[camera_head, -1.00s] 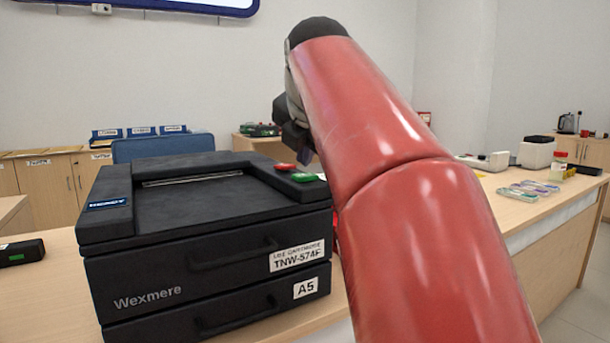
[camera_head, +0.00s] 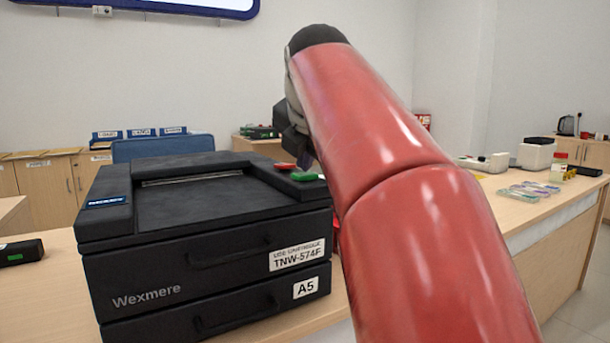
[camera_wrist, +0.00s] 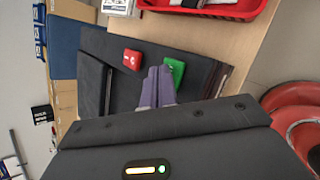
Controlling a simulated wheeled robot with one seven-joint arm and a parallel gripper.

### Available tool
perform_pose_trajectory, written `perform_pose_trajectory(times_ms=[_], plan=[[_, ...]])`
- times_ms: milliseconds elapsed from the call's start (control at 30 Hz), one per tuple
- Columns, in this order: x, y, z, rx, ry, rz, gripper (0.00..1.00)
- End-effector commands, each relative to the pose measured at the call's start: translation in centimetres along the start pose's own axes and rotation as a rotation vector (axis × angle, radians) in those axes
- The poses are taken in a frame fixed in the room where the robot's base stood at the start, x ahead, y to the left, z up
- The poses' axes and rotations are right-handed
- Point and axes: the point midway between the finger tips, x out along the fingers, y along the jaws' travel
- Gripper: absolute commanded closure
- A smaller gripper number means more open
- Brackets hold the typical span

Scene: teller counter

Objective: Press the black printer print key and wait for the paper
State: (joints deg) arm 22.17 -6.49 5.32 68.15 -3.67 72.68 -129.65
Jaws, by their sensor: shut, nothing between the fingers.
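The black printer (camera_head: 200,235), labelled Wexmere, stands on the counter. A green key (camera_head: 308,177) and a red key (camera_head: 284,166) sit on its right top edge. A small blue display (camera_head: 105,202) is at its left; its text is hard to read. No paper shows in the top tray (camera_head: 205,205). My gripper (camera_head: 305,162) is shut and empty, pointing down just above the keys. In the wrist view, my gripper's fingertips (camera_wrist: 160,70) are beside the green key (camera_wrist: 175,70), with the red key (camera_wrist: 132,59) on the other side. I cannot tell whether they touch the green key.
My red arm hides the counter right of the printer. A small black device (camera_head: 20,252) lies at the left. A blue chair (camera_head: 160,147) is behind the printer. In the wrist view, a red tray (camera_wrist: 205,12) lies close to the printer.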

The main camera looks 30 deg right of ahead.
Motion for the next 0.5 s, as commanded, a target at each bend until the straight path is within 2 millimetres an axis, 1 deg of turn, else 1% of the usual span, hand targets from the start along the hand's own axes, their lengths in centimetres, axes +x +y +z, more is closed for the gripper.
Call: perform_pose_trajectory(times_ms=[500], plan=[[0.46,-0.33,-0.33,0.000,0.000,0.000,1.00]])
